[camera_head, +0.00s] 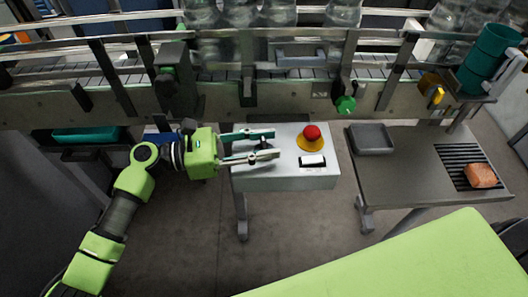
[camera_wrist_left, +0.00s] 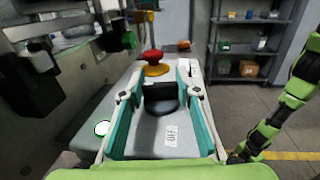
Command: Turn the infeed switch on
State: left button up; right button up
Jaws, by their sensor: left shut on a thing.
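A grey control box (camera_head: 290,179) stands below the conveyor. The black infeed switch (camera_wrist_left: 160,98) sits on its top in the left wrist view, with an "OFF" label (camera_wrist_left: 171,134) on the near side. My left gripper (camera_head: 277,143) reaches in from the left over the box. Its fingers are on both sides of the switch and shut on it. In the head view the fingers mostly hide the switch. The "OFF" label lies clear of the fingers. My right gripper is not in view.
A red mushroom button (camera_head: 312,132) on a yellow base stands just beyond my fingertips, with a black and white part (camera_head: 312,161) beside it. The conveyor rail (camera_head: 210,100) runs behind. A side table (camera_head: 405,180) on the right holds a grey tray (camera_head: 371,139).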

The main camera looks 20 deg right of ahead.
pick_arm(q)
jog(key=shift+m+g+b, duration=0.8)
jog(key=shift+g+b, duration=0.1)
jog(key=shift+g, duration=0.3)
jog(key=shift+y, duration=0.3)
jog(key=o, duration=1.1)
jog(key=v, duration=1.2)
jog(key=shift+w, duration=0.1)
